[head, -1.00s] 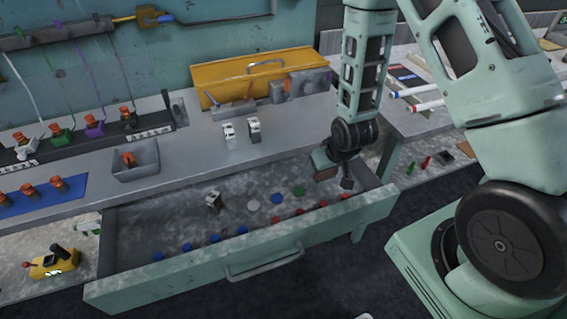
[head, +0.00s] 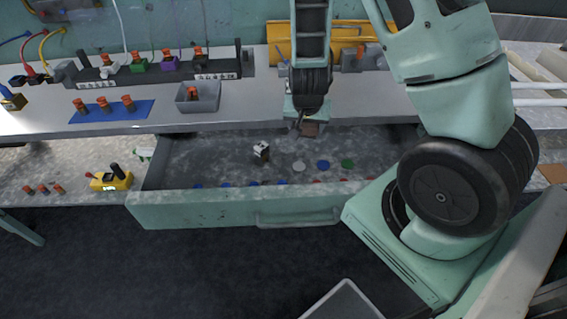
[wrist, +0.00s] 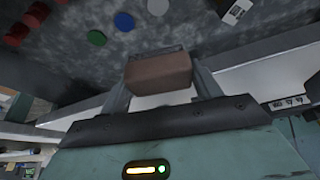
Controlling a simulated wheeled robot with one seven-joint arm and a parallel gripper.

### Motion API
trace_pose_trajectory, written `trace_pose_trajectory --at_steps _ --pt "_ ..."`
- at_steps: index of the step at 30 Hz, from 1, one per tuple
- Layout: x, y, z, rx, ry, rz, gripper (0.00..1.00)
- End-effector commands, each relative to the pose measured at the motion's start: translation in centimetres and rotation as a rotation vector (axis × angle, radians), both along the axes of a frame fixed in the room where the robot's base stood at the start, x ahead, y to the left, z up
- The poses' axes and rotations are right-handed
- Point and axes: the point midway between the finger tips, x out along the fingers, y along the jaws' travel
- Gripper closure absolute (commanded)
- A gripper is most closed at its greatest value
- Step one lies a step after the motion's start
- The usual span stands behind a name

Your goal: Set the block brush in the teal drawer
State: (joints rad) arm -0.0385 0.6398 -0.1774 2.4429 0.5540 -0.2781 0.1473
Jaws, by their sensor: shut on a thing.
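The block brush (wrist: 158,73) is a brown block with a dark bristle side, held between the two fingers of my gripper in the wrist view. In the head view, my gripper (head: 302,120) is shut on the brush (head: 310,129), near the back edge of the drawer and toward its right half. The teal drawer (head: 200,213) is pulled open below the bench. The brush appears above the drawer floor; its exact height is hard to tell. My gripper partly hides the brush in the head view.
In the drawer are a small white-and-black item (head: 261,150), a white disc (head: 298,166), a blue disc (head: 323,165), a green disc (head: 347,163) and several discs near the front. The drawer's left floor is clear. A grey bin (head: 198,97) stands on the bench above.

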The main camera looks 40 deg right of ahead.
Motion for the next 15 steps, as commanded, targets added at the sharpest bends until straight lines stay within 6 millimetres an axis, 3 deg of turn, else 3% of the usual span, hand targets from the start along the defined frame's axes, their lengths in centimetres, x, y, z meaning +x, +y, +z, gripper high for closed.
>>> trace_pose_trajectory --at_steps 8,15 --pt "-0.3 -0.9 -0.4 -0.002 0.001 -0.187 0.58" --pt "-0.5 -1.0 -5.6 0.000 0.008 -0.197 0.58"
